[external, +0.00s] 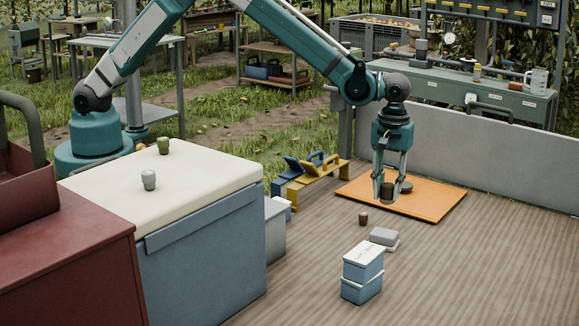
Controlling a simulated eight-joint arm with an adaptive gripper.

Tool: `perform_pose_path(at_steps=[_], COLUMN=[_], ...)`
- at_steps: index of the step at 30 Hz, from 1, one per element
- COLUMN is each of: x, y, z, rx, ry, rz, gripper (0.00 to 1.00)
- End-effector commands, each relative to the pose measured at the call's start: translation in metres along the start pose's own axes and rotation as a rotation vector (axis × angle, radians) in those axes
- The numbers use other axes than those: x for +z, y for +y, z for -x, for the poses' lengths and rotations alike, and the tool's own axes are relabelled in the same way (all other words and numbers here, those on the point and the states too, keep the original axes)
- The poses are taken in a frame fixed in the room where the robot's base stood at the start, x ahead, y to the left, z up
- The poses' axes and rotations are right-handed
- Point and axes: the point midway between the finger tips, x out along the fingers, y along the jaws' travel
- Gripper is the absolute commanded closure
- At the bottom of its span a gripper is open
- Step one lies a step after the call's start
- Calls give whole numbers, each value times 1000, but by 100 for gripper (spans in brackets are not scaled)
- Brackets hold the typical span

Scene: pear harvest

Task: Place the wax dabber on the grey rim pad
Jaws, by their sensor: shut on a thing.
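My gripper (389,182) points straight down over the orange mat (435,200) at the back right. It is shut on a small dark brown, cup-like piece (387,192), which looks like the wax dabber. A small grey patch (386,202), probably the grey rim pad, shows just below the held piece near the mat's front edge. From this view I cannot tell whether the piece touches it. A dark round disc (405,186) sits close to the right of my fingers.
A small brown cup (363,218) and a grey-topped block (384,236) stand on the deck before the mat. Blue boxes (363,270) are stacked nearer. Blue and yellow carriers (308,180) stand left of the mat.

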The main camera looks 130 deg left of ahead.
Motion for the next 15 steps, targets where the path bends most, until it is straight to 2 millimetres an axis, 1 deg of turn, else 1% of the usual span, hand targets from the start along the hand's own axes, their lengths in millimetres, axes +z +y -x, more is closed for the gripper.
perform_pose_path(at_steps=[5, 10, 12, 15], x=[0, 0, 0, 0], y=[1, 1, 1, 1], z=[-20, -44, -52, -58], rx=[0, 0, 0, 0], ry=[0, 0, 0, 0], rz=[0, 0, 0, 0], gripper=[88, 88, 88, 88])
